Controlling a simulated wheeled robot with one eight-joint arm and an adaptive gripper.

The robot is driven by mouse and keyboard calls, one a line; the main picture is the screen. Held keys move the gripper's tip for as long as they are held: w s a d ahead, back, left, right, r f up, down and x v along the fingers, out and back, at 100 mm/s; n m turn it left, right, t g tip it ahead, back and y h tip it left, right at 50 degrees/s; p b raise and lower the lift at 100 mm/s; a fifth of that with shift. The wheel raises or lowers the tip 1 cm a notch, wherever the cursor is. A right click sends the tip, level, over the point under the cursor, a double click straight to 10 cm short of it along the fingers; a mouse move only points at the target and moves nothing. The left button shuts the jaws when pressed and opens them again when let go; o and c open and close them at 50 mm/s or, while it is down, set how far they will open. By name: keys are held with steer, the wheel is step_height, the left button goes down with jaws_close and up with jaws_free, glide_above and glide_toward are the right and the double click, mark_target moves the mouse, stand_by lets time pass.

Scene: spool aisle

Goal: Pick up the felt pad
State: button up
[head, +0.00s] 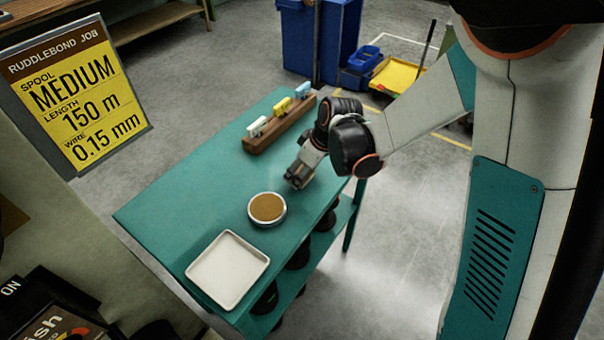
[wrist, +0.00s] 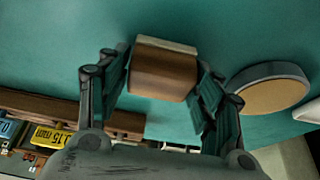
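The felt pad (wrist: 163,72) shows in the wrist view as a brown block with a thin pale layer along its far edge. My gripper (wrist: 164,66) has one finger against each side of it, with no clear gap, so it looks shut on the pad. In the head view my gripper (head: 296,180) points down at the right part of the green table (head: 180,200). The pad cannot be made out there, hidden by or lost among the fingers. I cannot tell whether it touches the table.
A round tin with a tan top (head: 267,208) stands close to my gripper, with a white square tray (head: 228,269) in front. A wooden rack (head: 279,125) holding small white, yellow and blue pieces is behind. The table's left part is clear. A job sign (head: 78,95) stands left.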

steer(key=c, duration=0.4)
steer(key=shift+c, duration=0.3)
step_height(320, 180, up, 20)
steer(key=p, duration=0.6)
